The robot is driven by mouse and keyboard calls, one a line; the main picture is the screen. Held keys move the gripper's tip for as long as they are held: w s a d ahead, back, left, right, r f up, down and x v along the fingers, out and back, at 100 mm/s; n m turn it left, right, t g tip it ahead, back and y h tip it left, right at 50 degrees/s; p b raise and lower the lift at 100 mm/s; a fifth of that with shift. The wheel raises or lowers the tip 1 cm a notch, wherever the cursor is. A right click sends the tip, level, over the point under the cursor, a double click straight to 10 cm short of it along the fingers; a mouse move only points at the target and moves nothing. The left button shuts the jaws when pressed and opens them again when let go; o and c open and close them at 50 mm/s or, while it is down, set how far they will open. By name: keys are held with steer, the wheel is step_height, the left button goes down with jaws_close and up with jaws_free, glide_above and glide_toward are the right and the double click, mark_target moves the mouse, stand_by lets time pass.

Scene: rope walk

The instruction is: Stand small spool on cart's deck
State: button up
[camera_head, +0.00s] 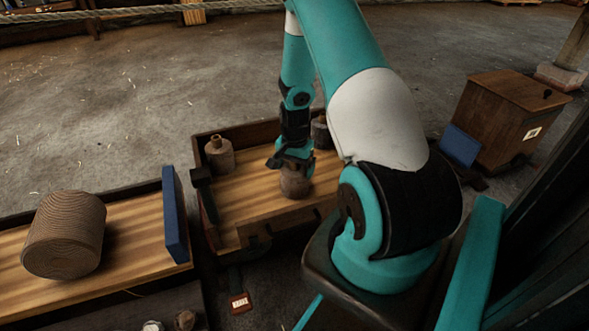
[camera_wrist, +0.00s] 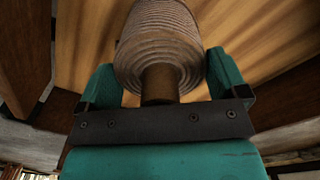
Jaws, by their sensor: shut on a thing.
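My gripper (camera_head: 292,160) is shut on a small brown rope spool (camera_head: 295,184). In the wrist view the same spool (camera_wrist: 160,28) sits between the two teal fingers of my gripper (camera_wrist: 163,75), its narrow wooden neck toward the palm. The spool looks upright, over or on the striped wooden boards of a dark-rimmed, low-walled bed (camera_head: 240,211). I cannot tell whether its base touches the boards. Another wooden deck (camera_head: 130,215) lies at the left with a blue end board (camera_head: 175,214). I cannot tell for certain which of the two is the cart's deck.
A large rope-wound spool (camera_head: 64,234) lies on the left deck. Two more small spools stand in the middle bed, one at its back left (camera_head: 219,154) and one behind my gripper (camera_head: 321,132). A wooden box (camera_head: 505,117) stands at the right. Boards left of my gripper are clear.

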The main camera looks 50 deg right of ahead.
steer(key=o, duration=1.1)
steer(key=shift+f, duration=0.1)
step_height(320, 180, up, 12)
steer(key=p, duration=0.6)
steer(key=shift+r, duration=0.25)
steer(key=w+a+r+n+t+y, duration=0.1)
steer(key=a+r+n, duration=0.4)
steer(key=a+r, duration=0.5)
steer(key=w+a+r+n+y, duration=0.1)
steer(key=a+r+n, duration=0.55)
steer(key=a, duration=0.75)
steer(key=s+a+r+n+y, duration=0.1)
steer(key=s+a+r+n, duration=0.3)
steer(key=s+a, duration=0.3)
steer(key=s+a+r+n+g+y, duration=0.1)
steer(key=s+a+r+n, duration=0.4)
steer(key=s, duration=0.5)
steer(key=a+n, duration=0.2)
steer(key=shift+s+a, duration=0.15)
steer(key=shift+a, duration=0.2)
